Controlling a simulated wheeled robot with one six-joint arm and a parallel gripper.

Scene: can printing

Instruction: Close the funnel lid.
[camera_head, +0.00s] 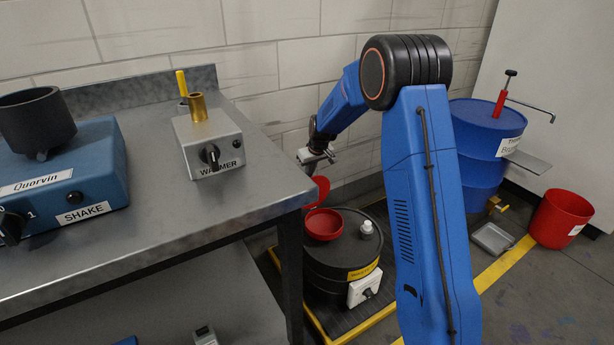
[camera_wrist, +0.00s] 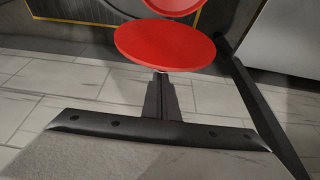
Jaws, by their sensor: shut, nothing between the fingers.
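The red funnel (camera_head: 323,225) sits on top of a black drum (camera_head: 338,264) beyond the right end of the bench. Its round red lid (camera_head: 319,190) stands raised at the back left of the funnel, so the funnel is open. In the wrist view the lid (camera_wrist: 165,46) shows as a flat red disc, with part of the funnel (camera_wrist: 175,4) at the top edge. My gripper (camera_head: 318,170) is just above and behind the lid. In the wrist view its fingers (camera_wrist: 161,78) are shut and empty, close to the lid's near edge; I cannot tell whether they touch.
A bench (camera_head: 160,215) with a warmer (camera_head: 208,140) and a blue shaker (camera_head: 70,175) stands left of the drum. A small white cap (camera_head: 367,227) is on the drum. A blue drum (camera_head: 490,150) and red bucket (camera_head: 560,217) stand right. The tiled wall is close behind.

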